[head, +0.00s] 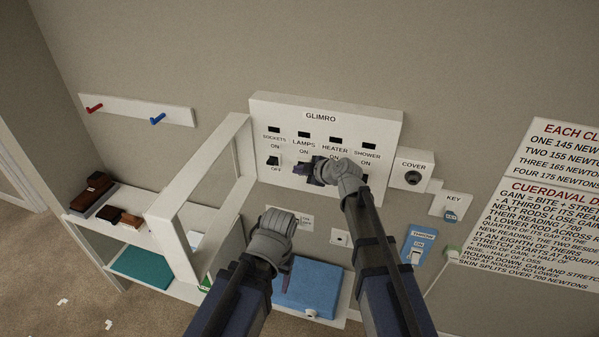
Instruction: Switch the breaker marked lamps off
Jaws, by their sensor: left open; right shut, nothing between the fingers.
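The white breaker panel (379,121), headed GLIMRO, is on the wall with switches marked sockets, lamps, heater and shower. The sockets switch (273,161) is black and in plain view to the left. My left gripper (287,268) is open, lower down in front of the shelf, and mostly hidden behind its wrist.
A white frame (207,165) stands out from the panel's left side. A cover box (413,169) and key box (451,207) are to the right. Below are a blue switch plate (420,243) and a shelf with a blue box (318,287). Pegs (157,119) are at left.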

